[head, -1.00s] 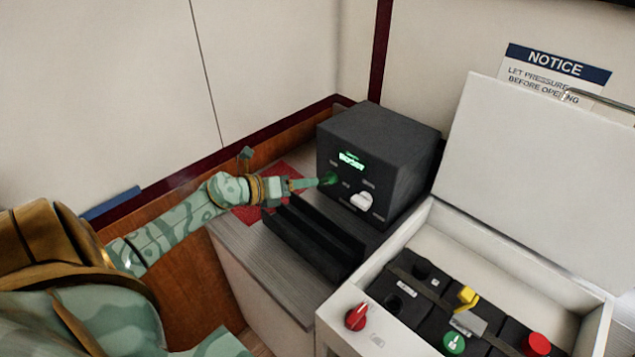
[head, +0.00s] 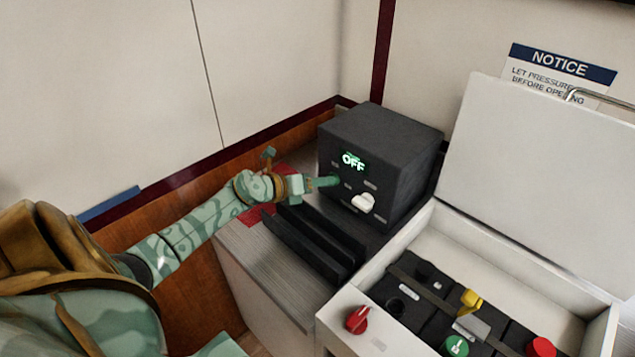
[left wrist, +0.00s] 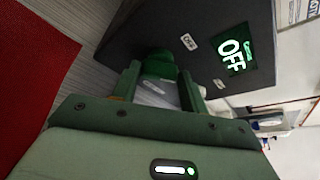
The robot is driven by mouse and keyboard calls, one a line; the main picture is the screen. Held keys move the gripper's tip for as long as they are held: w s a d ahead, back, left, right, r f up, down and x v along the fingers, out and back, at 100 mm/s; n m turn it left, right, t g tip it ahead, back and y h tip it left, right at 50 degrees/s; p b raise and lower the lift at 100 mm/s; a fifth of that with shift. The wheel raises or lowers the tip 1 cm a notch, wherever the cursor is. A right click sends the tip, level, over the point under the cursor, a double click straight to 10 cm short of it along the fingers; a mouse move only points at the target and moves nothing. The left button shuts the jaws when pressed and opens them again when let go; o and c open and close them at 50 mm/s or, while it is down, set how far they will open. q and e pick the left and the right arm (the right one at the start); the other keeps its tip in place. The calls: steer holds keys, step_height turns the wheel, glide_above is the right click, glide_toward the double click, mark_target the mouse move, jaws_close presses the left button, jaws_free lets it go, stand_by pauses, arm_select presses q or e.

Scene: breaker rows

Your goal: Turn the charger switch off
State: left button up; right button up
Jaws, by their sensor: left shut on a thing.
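The charger (head: 375,160) is a dark box on the grey counter. Its lit green display (head: 353,161) reads OFF, and the display (left wrist: 232,55) reads OFF in the left wrist view too. My left gripper (head: 325,182) is at the left of the charger's front face. It is shut on the green charger switch (left wrist: 158,66), which sits between the fingers in the left wrist view. In the head view the fingers mostly hide the switch. A white knob (head: 363,202) is lower right on the same face. My right gripper is not in view.
A black slotted tray (head: 310,240) lies in front of the charger. At right stands an open white box (head: 345,308) with a red knob (head: 357,319), a yellow lever (head: 471,299) and dark batteries. Its raised lid (head: 545,170) is close by.

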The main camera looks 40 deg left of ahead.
arm_select(q)
steer(key=shift+f+n+b, duration=0.15)
steer(key=shift+n+b, duration=0.15)
steer(key=shift+n, duration=0.1)
steer(key=o, duration=1)
steer(key=shift+a, duration=0.1)
steer(key=shift+h, duration=0.4)
steer(key=p+v, duration=0.2)
steer(key=v, duration=1.4)
steer(key=shift+s, duration=0.3)
